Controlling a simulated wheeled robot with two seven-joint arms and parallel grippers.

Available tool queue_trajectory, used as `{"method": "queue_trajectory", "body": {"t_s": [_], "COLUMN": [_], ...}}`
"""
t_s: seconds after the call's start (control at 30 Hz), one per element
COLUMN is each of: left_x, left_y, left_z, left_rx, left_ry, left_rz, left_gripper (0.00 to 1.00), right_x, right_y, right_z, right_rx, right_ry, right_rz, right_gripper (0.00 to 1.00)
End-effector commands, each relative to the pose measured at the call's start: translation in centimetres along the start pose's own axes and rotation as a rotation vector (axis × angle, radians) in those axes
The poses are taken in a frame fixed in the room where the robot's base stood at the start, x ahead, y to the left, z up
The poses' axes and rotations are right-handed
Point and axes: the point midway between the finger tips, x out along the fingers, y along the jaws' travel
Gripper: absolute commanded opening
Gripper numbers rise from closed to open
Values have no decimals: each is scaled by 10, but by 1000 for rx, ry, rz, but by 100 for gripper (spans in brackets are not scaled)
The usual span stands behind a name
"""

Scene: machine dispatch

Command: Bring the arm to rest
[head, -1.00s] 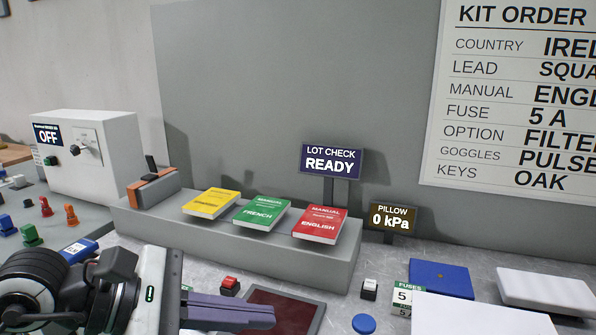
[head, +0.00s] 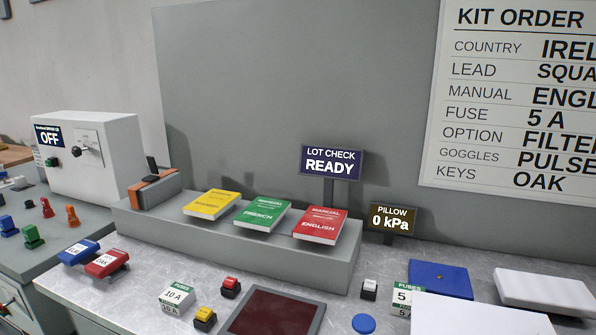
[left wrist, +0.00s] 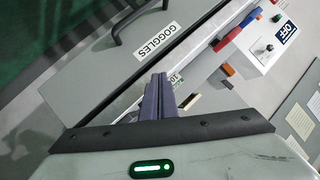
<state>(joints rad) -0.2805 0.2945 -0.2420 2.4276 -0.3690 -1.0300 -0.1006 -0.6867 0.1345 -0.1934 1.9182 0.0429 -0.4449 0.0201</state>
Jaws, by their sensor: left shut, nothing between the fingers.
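My left gripper (left wrist: 160,98) shows in the left wrist view with its two dark purple fingers side by side, shut and empty. It points toward a grey drawer front with a white GOGGLES label (left wrist: 158,40) and a black handle. In the head view no arm or gripper is in the picture. My right gripper is in neither view.
The bench holds a grey riser (head: 240,245) with yellow, green and red manuals. Blue and red key tags (head: 107,263), fuse boxes (head: 177,298) and a dark red pad (head: 277,312) lie in front. A white switch box (head: 90,155) reads OFF. Signs read LOT CHECK READY and PILLOW 0 kPa.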

Motion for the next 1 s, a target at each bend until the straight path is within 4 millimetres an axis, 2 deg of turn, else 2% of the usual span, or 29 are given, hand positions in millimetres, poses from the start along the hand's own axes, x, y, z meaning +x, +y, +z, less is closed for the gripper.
{"method": "queue_trajectory", "body": {"t_s": [0.03, 0.1, 0.2, 0.4, 0.6, 0.7, 1.0], "left_x": [-7, -19, -39, -81, -127, -108, -69], "left_y": [19, 41, 68, 109, 142, 152, 192], "left_z": [32, 65, 102, 149, 181, 184, 196], "left_rx": [-66, -135, -211, -316, -396, -400, -442], "left_ry": [-108, -230, -373, -594, -782, -721, -561], "left_rz": [63, 135, 219, 349, 462, 456, 457], "left_gripper": [0, 0, 0, 0, 0, 0, 0], "right_x": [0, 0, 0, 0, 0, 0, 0], "right_y": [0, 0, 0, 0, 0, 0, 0], "right_z": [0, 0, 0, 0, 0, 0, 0], "right_rx": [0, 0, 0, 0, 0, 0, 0], "right_ry": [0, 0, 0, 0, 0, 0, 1], "right_rz": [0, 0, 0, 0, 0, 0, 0], "right_gripper": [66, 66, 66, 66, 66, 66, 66]}}
